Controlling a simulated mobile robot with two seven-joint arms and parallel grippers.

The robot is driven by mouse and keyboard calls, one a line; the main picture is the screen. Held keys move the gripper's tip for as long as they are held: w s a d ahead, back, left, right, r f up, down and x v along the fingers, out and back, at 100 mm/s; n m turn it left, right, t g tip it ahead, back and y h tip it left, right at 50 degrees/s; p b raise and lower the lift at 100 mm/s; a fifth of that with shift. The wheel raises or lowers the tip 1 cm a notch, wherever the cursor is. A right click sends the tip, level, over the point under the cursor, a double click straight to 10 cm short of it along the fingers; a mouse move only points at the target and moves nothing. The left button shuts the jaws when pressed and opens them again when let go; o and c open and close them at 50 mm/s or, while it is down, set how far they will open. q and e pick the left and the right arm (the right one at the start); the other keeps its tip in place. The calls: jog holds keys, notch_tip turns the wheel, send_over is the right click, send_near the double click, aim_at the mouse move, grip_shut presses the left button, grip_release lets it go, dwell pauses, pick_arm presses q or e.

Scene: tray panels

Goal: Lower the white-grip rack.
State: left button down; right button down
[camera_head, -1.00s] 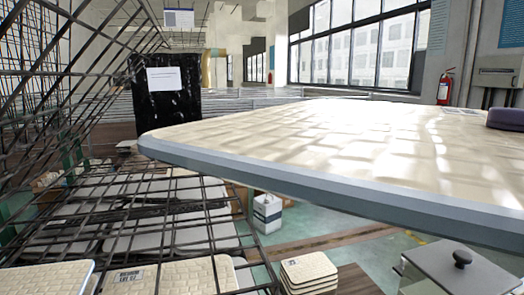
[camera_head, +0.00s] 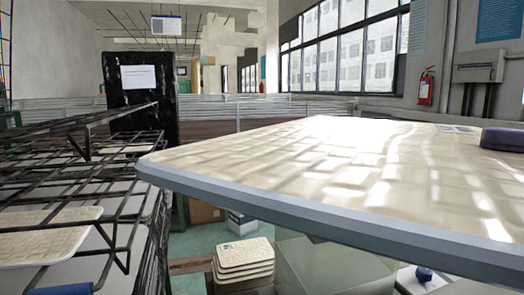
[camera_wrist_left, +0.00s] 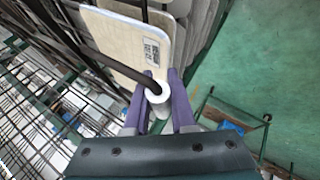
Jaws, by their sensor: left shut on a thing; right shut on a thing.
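The white grip (camera_wrist_left: 157,92) is a short white sleeve on a dark curved bar in the left wrist view. My left gripper (camera_wrist_left: 161,80) is shut around it with its two purple fingers. The wire rack (camera_head: 80,160) is dark mesh at the left of the head view, lying low over pale panels. My right gripper (camera_head: 505,139) shows as a purple part at the right edge. It is shut on a large cream panel (camera_head: 290,165) with a grey-blue rim, held level across the right half. Its lower finger is hidden.
A stack of small cream panels (camera_head: 243,258) sits low in the middle of the head view. A dark board with a white paper (camera_head: 140,80) stands behind the rack. A glass-topped unit (camera_head: 335,268) stands under the large panel.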

pick_arm(q)
jog(key=shift+f, duration=0.3)
jog(key=c, duration=0.8)
grip_release()
jog(key=shift+r, duration=0.1)
jog(key=shift+o, duration=0.2)
jog(key=shift+r, duration=0.1)
jog(key=p+v, duration=0.6)
jog(key=v, duration=0.5)
jog(key=shift+s+d+r, duration=0.15)
jog(key=shift+d+r, duration=0.05)
jog(key=shift+d, duration=0.1)
